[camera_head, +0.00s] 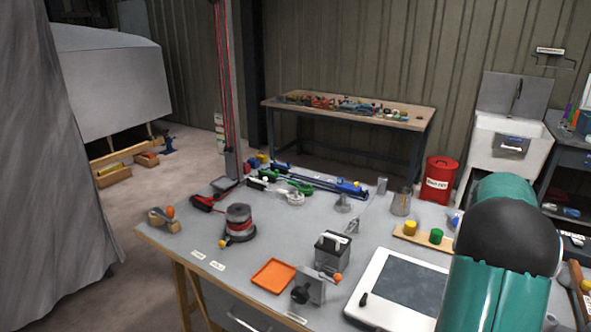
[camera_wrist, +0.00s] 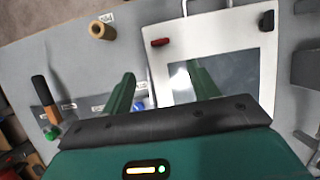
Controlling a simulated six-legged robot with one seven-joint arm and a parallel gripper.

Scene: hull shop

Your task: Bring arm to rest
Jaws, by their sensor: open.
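My gripper (camera_wrist: 162,90) shows in the wrist view with its two green fingers apart and nothing between them. It hangs over the grey workbench, its right finger in front of a white-framed panel with a dark screen (camera_wrist: 225,72). In the head view my teal and black arm rises at the lower right, and the gripper itself is not seen there. The white-framed panel (camera_head: 402,284) lies on the bench just left of the arm.
The workbench (camera_head: 200,240) carries an orange tray (camera_head: 273,275), a dark red-banded tool (camera_head: 238,222), a grey box with a handle (camera_head: 332,252) and a wooden block with yellow and green knobs (camera_head: 424,236). A red bin (camera_head: 440,180) stands behind. Floor at left is partly clear.

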